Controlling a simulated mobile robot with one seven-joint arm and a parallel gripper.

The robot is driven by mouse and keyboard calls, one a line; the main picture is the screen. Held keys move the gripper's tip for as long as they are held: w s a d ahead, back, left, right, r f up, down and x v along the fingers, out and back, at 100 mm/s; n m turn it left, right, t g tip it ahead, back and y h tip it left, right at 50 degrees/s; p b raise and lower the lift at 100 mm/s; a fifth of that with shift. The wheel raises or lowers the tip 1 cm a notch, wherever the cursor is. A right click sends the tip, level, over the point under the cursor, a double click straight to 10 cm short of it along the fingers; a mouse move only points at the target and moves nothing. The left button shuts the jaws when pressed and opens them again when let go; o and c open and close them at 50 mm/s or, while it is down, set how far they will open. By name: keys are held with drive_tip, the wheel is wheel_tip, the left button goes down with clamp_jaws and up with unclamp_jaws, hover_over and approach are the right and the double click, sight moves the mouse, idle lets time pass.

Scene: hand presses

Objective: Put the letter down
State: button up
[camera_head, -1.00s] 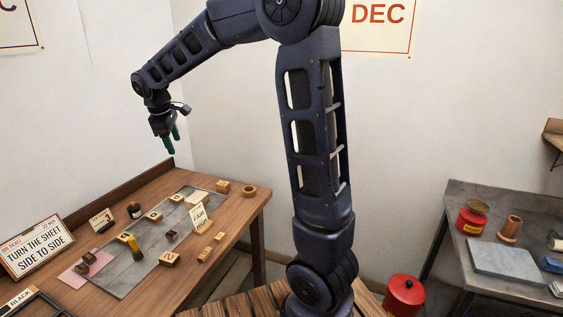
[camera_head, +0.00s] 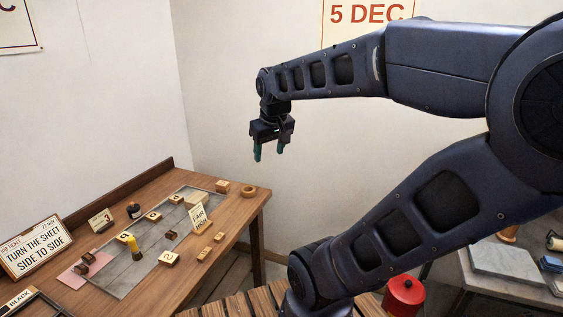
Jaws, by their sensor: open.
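My gripper (camera_head: 269,153) hangs in the air above and beyond the right back corner of the wooden table, its two green-tipped fingers apart with nothing between them. Several small letter blocks lie on the table, on and around a grey slab (camera_head: 125,278). One pale block with a dark mark (camera_head: 169,258) lies near the slab's right edge, and another (camera_head: 154,216) lies farther back on it. Which block is the task's letter, I cannot tell.
A job ticket sign (camera_head: 36,247) stands at the left, near a pink sheet (camera_head: 72,277). A red can (camera_head: 404,296) is at lower right.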

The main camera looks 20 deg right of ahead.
drive_tip(key=s, duration=0.1)
drive_tip(key=s+d+f+m, duration=0.1)
drive_tip(key=s, duration=0.1)
drive_tip(key=s+d+f+m, duration=0.1)
drive_tip(key=shift+s, duration=0.15)
